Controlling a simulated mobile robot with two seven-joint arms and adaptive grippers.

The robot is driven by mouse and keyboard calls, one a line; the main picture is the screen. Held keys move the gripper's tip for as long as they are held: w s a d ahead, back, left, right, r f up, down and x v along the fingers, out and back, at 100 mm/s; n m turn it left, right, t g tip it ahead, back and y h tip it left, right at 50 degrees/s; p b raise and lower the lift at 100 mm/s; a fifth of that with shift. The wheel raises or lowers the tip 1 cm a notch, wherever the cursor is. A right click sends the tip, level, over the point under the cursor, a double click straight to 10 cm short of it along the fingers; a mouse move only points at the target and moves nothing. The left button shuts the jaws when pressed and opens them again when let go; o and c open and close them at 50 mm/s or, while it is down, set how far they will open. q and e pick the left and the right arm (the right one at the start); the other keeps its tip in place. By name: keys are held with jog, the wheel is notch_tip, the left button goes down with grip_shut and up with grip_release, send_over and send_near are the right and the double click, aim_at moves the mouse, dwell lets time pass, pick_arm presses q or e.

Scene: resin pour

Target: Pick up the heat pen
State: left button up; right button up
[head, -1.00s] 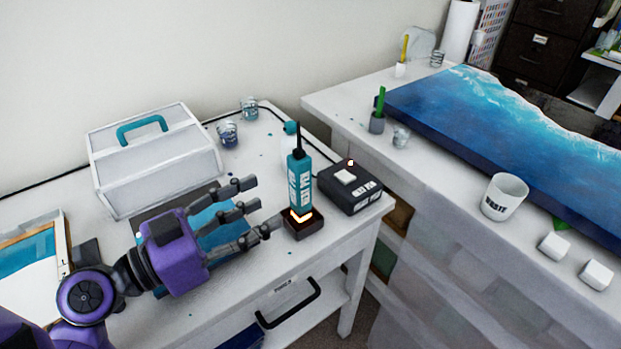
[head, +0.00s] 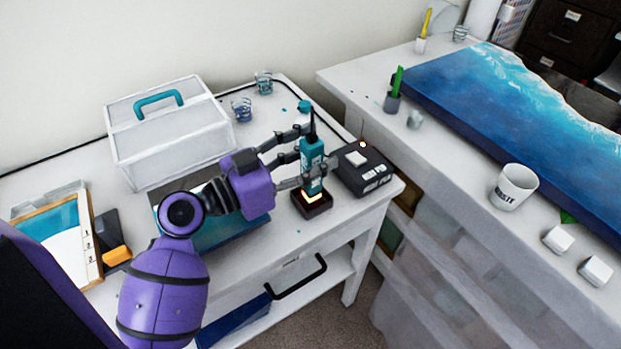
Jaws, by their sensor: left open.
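The heat pen (head: 312,160) is a teal upright tool with a thin black tip. It stands in a small dark holder (head: 312,204) with an orange glow at its base, near the right front of the white side table. My left gripper (head: 301,160) is at the pen, its dark fingers open and reaching to it from the left. Fingers lie beside and partly across the pen; I cannot tell whether they touch it. My right gripper is not in view.
A black control box (head: 362,170) stands close right of the holder. A white case with a teal handle (head: 168,135) and two glass cups (head: 242,109) are behind. A WASTE cup (head: 513,187) and a blue resin slab (head: 520,110) occupy the right-hand bench.

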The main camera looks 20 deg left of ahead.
pick_arm(q)
jog(key=shift+f, duration=0.1)
grip_shut()
dwell(0.4)
